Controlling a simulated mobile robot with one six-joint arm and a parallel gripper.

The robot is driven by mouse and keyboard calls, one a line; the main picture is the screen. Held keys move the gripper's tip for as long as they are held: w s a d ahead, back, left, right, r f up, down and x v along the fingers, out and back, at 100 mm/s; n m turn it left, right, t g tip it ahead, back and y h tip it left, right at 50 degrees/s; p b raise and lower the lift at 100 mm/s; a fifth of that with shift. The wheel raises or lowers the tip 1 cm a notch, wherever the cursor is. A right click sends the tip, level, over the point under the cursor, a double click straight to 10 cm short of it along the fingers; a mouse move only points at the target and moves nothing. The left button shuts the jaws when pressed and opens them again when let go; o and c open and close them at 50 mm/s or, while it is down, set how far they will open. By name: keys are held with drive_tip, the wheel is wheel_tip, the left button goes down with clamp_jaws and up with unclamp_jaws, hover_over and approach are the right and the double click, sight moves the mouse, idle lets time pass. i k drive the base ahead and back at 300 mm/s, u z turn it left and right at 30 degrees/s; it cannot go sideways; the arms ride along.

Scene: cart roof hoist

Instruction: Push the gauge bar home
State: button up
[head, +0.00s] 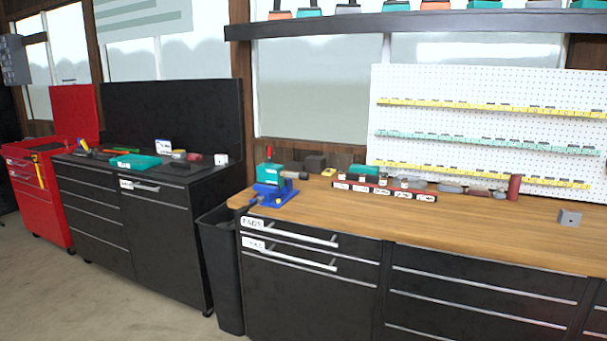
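I cannot pick out the gauge bar for certain in this view. A long dark bar-like holder (385,191) with white labels lies on the wooden bench top, with several small items along it. To its left, a blue and teal clamp-like device (271,186) with a red tip stands at the bench's left end. A dark cylindrical part points right from it. A small grey block (570,218) with a dark hole sits alone on the right of the bench. My gripper is not in view.
The wooden bench (480,225) has clear room at its front and right. A dark red cylinder (514,188) stands near the pegboard (490,120). A black bin (222,270) fills the gap beside the black cabinet (160,235). A red cart (40,205) stands far left. Open floor (80,295) lies front left.

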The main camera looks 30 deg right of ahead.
sight(302, 176)
drive_tip(key=z, duration=0.1)
drive_tip(key=i, duration=1.2)
drive_tip(key=u, duration=0.35)
